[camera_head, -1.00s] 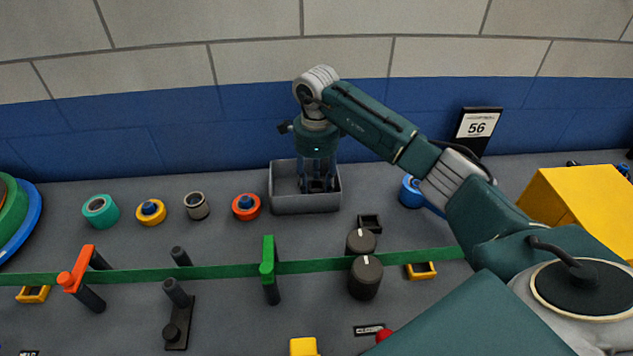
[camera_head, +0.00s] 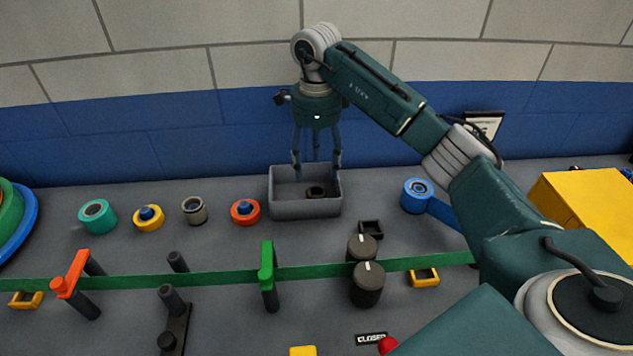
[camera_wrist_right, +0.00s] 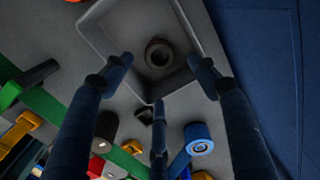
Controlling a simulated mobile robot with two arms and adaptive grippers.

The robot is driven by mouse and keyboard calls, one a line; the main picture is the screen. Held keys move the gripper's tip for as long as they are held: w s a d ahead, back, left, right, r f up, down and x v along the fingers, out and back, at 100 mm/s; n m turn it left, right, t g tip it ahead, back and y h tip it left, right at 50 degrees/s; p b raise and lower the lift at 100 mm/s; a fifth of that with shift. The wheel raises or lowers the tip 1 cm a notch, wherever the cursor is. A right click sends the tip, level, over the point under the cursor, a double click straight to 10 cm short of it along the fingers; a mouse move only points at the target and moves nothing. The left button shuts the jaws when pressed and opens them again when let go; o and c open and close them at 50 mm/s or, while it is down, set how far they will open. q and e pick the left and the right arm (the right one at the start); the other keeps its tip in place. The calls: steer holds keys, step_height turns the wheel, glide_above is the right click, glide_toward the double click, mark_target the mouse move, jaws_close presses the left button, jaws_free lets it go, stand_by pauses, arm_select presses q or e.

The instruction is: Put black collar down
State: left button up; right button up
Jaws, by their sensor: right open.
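The black collar (camera_head: 316,192) lies inside the grey tray (camera_head: 290,209), towards its right side in the head view. In the right wrist view the collar (camera_wrist_right: 158,53) shows as a dark ring on the bare tray floor, apart from the fingers. My right gripper (camera_head: 317,160) is above the tray, pointing down. Its fingers are spread and nothing is between them. My left gripper is not in view.
To the tray's left stand an orange-red ring (camera_head: 245,212), a grey collar (camera_head: 194,211), a yellow ring (camera_head: 149,218) and a teal ring (camera_head: 97,217). A blue roll (camera_head: 416,196) is at right. A green band (camera_head: 210,275) crosses in front. A yellow box (camera_head: 580,215) stands far right.

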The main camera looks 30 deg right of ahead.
steer(key=shift+r, duration=1.8)
